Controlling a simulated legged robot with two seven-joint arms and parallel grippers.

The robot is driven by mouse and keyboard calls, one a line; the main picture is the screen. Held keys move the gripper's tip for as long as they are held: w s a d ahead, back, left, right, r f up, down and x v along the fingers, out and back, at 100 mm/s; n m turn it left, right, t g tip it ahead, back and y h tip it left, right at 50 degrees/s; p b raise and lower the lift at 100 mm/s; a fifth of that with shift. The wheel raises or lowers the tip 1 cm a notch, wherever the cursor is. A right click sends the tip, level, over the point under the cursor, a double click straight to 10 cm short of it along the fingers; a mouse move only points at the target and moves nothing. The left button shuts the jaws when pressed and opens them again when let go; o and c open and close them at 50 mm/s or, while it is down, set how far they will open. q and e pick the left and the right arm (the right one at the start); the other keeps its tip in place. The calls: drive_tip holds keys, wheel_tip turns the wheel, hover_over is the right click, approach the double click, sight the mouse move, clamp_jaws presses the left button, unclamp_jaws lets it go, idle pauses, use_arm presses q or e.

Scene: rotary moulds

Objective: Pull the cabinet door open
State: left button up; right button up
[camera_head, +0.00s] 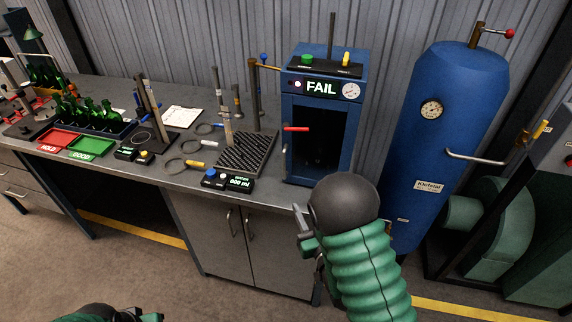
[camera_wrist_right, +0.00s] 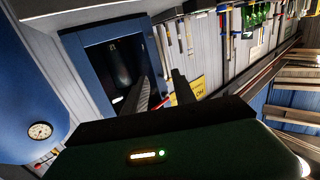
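A blue cabinet (camera_head: 352,118) with a FAIL display stands at the right end of the bench. A dark window or opening fills its front; I cannot tell which. A red bar handle (camera_head: 296,129) sticks out at its left front edge. A dark bottle shape shows inside the cabinet in the right wrist view (camera_wrist_right: 120,68). Two grey doors (camera_head: 238,248) with upright bar handles are under the bench and look shut. My right gripper (camera_head: 302,228) is open and empty, below and in front of the blue cabinet. My left gripper (camera_head: 150,316) is barely in view at the bottom edge.
A blue tank (camera_head: 440,130) with a gauge and a side lever (camera_head: 475,156) stands just right of the cabinet. A small meter box (camera_head: 228,180), a ridged grey plate (camera_head: 245,153) and several tools lie left of it. Open floor lies before the bench.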

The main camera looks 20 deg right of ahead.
drive_tip(key=w+b, duration=0.7)
drive_tip(key=w, duration=1)
drive_tip(key=shift+r+b, duration=0.15)
drive_tip(key=shift+b, duration=0.15)
drive_tip(key=shift+s, duration=0.1)
clamp_jaws()
idle(0.7)
